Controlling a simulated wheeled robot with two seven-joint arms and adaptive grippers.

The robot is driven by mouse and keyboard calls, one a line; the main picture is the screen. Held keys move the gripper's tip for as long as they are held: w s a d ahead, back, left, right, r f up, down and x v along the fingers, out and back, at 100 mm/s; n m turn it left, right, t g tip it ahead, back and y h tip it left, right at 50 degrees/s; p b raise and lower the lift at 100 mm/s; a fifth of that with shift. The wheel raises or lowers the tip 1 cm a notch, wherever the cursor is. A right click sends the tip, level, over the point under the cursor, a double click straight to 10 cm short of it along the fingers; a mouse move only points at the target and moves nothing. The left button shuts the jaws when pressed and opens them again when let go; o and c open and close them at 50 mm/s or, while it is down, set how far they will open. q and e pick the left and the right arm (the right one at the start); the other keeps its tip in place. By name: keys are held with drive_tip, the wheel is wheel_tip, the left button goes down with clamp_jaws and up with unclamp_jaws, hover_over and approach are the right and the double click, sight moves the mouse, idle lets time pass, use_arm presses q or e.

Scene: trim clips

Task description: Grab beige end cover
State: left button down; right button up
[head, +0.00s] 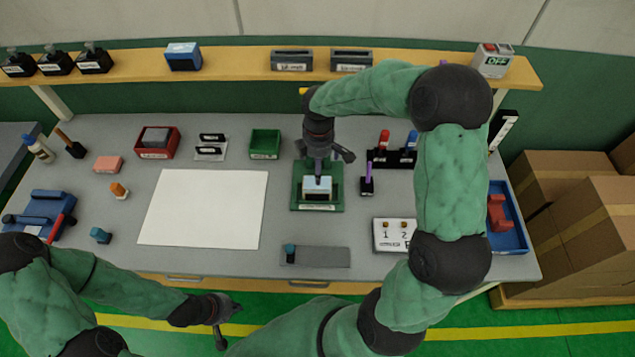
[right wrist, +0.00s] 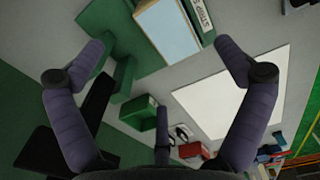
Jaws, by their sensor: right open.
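A pale block (head: 317,187) sits in a green holder (head: 334,205) at the middle of the bench. In the right wrist view the block (right wrist: 170,30) shows a light blue face and a beige edge strip; I cannot tell whether that strip is the end cover. My right gripper (head: 320,160) is above the holder, pointing down. In the right wrist view its fingers (right wrist: 158,48) are spread wide with nothing between them, and the block lies beyond the tips. My left gripper (head: 222,312) hangs in front of the bench's front edge, away from the objects; its jaws are unclear.
A white sheet (head: 203,208) covers the left middle of the bench. A green bin (head: 265,143) and a purple-handled tool (head: 368,175) flank the holder. A numbered box (head: 391,236), a blue tray (head: 511,239) and a grey plate (head: 325,257) lie nearby. A shelf (head: 235,62) runs behind.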

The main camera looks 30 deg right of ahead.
sight(317, 188)
drive_tip(key=shift+a+f+b, duration=0.2)
drive_tip(key=shift+f+b, duration=0.4)
drive_tip(key=shift+f, duration=3.7)
drive_tip(key=c, duration=1.3)
drive_tip(key=shift+r, duration=0.1)
drive_tip(key=shift+c, duration=0.2)
